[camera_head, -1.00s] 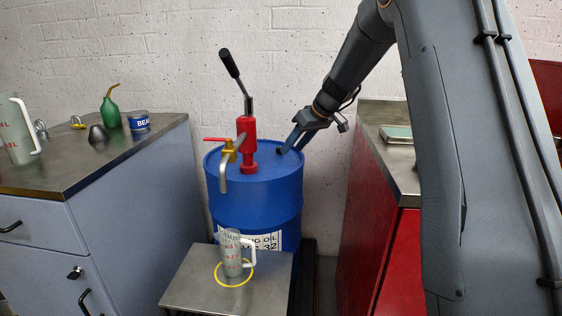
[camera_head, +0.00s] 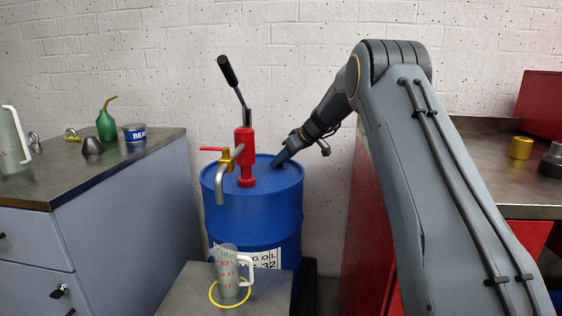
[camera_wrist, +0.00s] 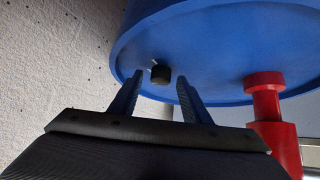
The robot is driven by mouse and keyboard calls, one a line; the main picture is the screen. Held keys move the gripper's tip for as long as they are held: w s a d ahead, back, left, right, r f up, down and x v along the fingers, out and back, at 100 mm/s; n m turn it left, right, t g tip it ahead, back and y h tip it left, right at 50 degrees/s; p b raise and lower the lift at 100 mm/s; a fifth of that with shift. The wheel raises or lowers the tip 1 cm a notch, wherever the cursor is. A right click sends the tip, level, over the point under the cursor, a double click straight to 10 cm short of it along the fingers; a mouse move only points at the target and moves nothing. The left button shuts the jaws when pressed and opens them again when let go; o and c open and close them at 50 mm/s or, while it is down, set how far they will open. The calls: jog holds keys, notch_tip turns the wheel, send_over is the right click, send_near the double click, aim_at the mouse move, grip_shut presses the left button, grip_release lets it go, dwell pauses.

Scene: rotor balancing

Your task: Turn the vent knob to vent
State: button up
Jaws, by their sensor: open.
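The vent knob is a small black cap (camera_wrist: 161,74) with a pale line beside it, on top of the blue drum (camera_head: 285,190), near the rim. In the wrist view it lies just beyond and between the two fingertips of my gripper (camera_wrist: 158,82), which is open, with a gap on both sides. In the head view my gripper (camera_head: 277,163) is low over the right side of the drum top and hides the knob. The drum also shows in the wrist view (camera_wrist: 215,50). I cannot read the knob's markings.
A red hand pump (camera_head: 245,155) with a tap (camera_head: 226,155) stands on the drum left of my gripper; its red base (camera_wrist: 265,85) shows in the wrist view. A measuring jug (camera_head: 228,272) stands on a low metal stand (camera_head: 185,290). The wall (camera_head: 180,60) is close behind.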

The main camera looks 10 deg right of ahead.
jog(key=shift+a+f, duration=0.1)
jog(key=c, duration=1)
jog(key=shift+c, duration=0.2)
jog(key=shift+s+a+m+t+h+p, duration=0.15)
jog(key=shift+m+t+h+p, duration=0.5)
jog(key=shift+m+h, duration=0.7)
jog(key=m+p, duration=0.1)
jog(key=m+h+p, duration=0.1)
jog(key=p, duration=0.1)
jog(key=shift+a+r+m+t+p, duration=0.1)
jog(key=shift+r+m+t+p, duration=0.1)
jog(key=shift+m+t+p, duration=0.1)
jog(key=shift+p, duration=0.35)
jog(key=shift+f+m+h+p, duration=0.15)
jog(key=shift+m+h+p, duration=0.2)
jog(key=shift+p, duration=0.3)
